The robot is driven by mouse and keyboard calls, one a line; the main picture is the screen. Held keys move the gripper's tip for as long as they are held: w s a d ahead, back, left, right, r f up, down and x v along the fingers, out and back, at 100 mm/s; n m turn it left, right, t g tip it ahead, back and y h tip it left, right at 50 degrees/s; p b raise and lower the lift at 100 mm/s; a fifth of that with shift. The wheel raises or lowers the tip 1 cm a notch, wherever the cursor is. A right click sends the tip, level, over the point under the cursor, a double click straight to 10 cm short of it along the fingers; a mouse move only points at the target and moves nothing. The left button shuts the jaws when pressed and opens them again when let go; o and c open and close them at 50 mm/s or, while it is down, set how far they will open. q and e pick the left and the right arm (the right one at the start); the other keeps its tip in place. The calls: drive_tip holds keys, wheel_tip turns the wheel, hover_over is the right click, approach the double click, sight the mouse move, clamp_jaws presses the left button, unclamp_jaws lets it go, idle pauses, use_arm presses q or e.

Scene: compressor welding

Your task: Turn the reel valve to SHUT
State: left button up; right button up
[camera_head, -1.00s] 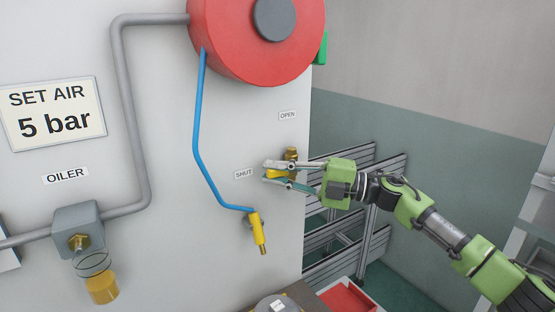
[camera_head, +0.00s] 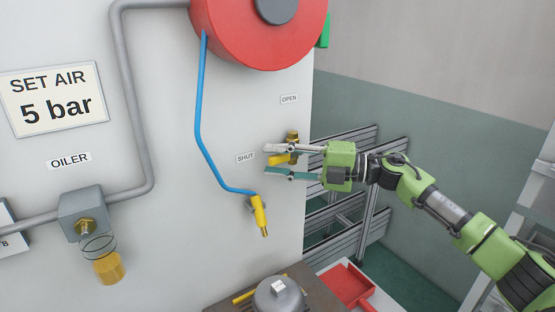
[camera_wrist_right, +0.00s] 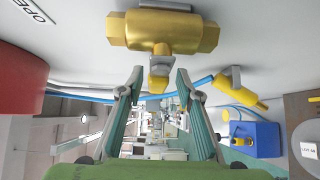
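The reel valve (camera_head: 293,137) is a brass body on the grey panel's right part. Its yellow handle (camera_head: 279,160) points left, toward the SHUT label (camera_head: 245,158). The OPEN label (camera_head: 289,99) is above the valve. My right gripper (camera_head: 265,161) reaches in from the right with its fingers apart, one above and one below the handle. In the right wrist view the brass body (camera_wrist_right: 163,31) is ahead, and the handle's end (camera_wrist_right: 159,79) sits between the open fingertips (camera_wrist_right: 158,76) with gaps at both sides. My left gripper is out of view.
A red hose reel (camera_head: 262,30) is above the valve. A blue hose (camera_head: 199,110) ends in a yellow nozzle (camera_head: 260,215) at lower left. A grey rack (camera_head: 350,190) and a red tray (camera_head: 346,286) are at right and below. An oiler (camera_head: 84,215) is far left.

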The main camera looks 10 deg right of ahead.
drive_tip(key=shift+d, duration=0.1)
drive_tip(key=v, duration=1.2)
idle(0.4)
